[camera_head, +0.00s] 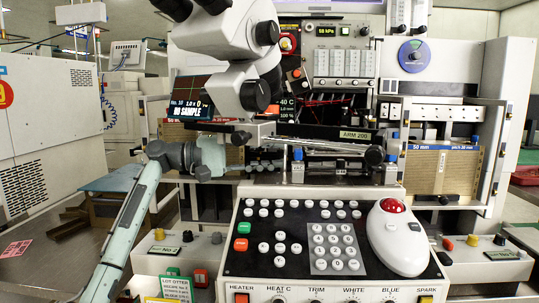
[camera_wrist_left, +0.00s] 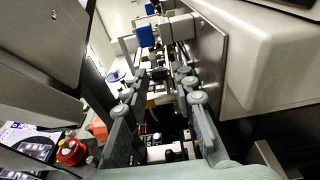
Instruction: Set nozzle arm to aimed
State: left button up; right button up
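A shiny metal rod (camera_head: 325,147) runs sideways below the microscope in the head view, ending in a rounded dark knob at its right. It lies just under a label reading ARM 200 (camera_head: 357,135); I cannot tell for sure that it is the nozzle arm. My left gripper (camera_head: 212,152) is left of the rod, below the microscope, apart from the knob. My right gripper is not in view.
The microscope (camera_head: 235,45) hangs over the middle of the machine. A keypad console (camera_head: 320,235) with a white trackball unit (camera_head: 396,238) stands in front. Button boxes flank it. In the left wrist view a pale housing (camera_wrist_left: 270,70) is close on the right.

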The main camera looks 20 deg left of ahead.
pick_arm(q)
grip_shut()
jog(key=shift+t, duration=0.3)
jog(key=shift+s+d+n+t+y+p, duration=0.1)
jog(key=shift+d+n+t+y+p, duration=0.3)
jog(key=shift+n+t+y, duration=0.25)
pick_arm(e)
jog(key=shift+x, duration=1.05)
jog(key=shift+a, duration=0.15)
pick_arm(q)
jog(key=shift+o, duration=1.9)
grip_release()
jog(key=shift+a, duration=0.15)
jog(key=v, duration=1.2)
